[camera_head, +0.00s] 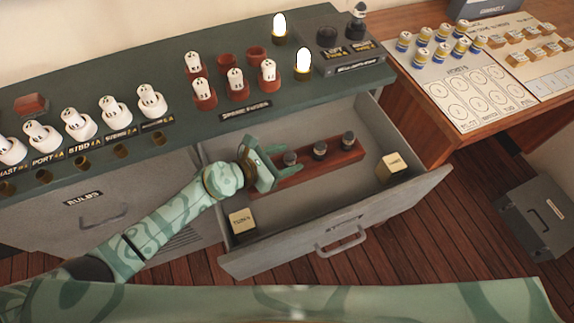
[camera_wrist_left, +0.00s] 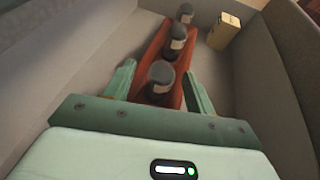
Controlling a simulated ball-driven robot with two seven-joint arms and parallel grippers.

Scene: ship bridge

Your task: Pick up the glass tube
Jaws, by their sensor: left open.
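Several small dark-capped tubes with pale labels stand in a row in a reddish wooden rack (camera_head: 335,163) inside the open drawer. The nearest tube (camera_head: 290,158) also shows in the left wrist view (camera_wrist_left: 160,80). The middle tube (camera_head: 320,149) and the far tube (camera_head: 348,140) stand farther right. I cannot tell which the task calls the glass tube. My left gripper (camera_head: 281,163) is open at the rack's near end. In the wrist view its fingers lie on either side of the nearest tube, and I cannot tell if they touch it. My right gripper is not in view.
The drawer's front panel (camera_head: 340,225) and side walls enclose the rack. A small cream box (camera_head: 393,168) lies at the drawer's right, another (camera_head: 242,221) at its front left. The green console (camera_head: 180,65) with white fuses and two lit bulbs overhangs the back.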

